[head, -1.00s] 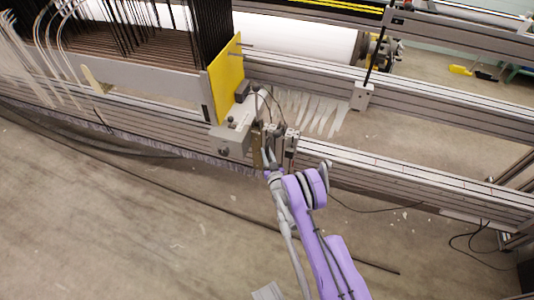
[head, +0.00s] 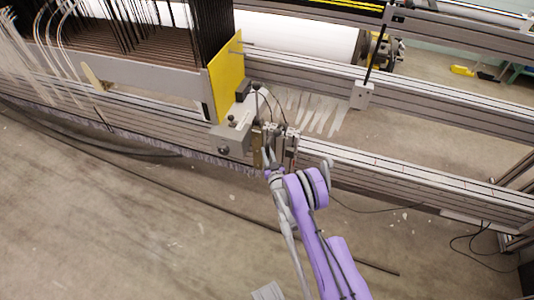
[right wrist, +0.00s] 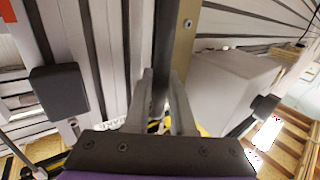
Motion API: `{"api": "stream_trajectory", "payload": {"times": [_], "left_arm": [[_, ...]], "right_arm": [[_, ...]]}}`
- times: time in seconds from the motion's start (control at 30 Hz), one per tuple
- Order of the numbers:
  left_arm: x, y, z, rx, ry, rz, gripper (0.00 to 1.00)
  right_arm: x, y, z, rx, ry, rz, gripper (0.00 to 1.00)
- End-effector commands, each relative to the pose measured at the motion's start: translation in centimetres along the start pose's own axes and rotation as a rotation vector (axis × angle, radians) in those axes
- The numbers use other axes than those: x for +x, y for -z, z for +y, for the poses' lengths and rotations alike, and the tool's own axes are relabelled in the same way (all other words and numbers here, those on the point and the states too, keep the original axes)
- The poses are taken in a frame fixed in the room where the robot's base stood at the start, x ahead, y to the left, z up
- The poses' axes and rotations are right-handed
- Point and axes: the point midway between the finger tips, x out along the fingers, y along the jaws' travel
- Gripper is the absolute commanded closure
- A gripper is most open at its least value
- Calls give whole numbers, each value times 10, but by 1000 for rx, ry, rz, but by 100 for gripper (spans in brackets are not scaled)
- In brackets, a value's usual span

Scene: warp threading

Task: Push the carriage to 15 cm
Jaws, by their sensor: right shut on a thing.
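The carriage (head: 232,139) is a grey block with small metal fittings on its right side. It sits on the near grey rail, beside the yellow plate (head: 227,75). My right gripper (head: 268,168) is at the carriage's right-hand fittings, with my purple arm reaching up from below. In the right wrist view the two fingers of my right gripper (right wrist: 161,92) are shut on a dark upright bar (right wrist: 163,45). A brass-coloured plate (right wrist: 181,55) and a pale grey block (right wrist: 228,88) stand just beyond it. No scale mark is readable. My left gripper is not in view.
The near rail (head: 420,178) runs on to the right, clear beyond my gripper. Dark warp wires and a grey beam (head: 140,84) lie left of the yellow plate. White strips (head: 315,112) hang between the rails. Cables lie on the open floor (head: 130,220).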

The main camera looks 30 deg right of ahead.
Motion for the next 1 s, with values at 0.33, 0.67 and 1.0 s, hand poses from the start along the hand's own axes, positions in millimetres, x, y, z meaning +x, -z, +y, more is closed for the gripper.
{"api": "stream_trajectory", "payload": {"times": [0.33,0.67,1.0], "left_arm": [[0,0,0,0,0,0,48],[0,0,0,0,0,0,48],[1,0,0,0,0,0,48]], "right_arm": [[-1,0,6,0,-8,-1,66],[-1,0,4,0,-6,-1,66],[-1,-1,2,0,-3,-1,66]]}}
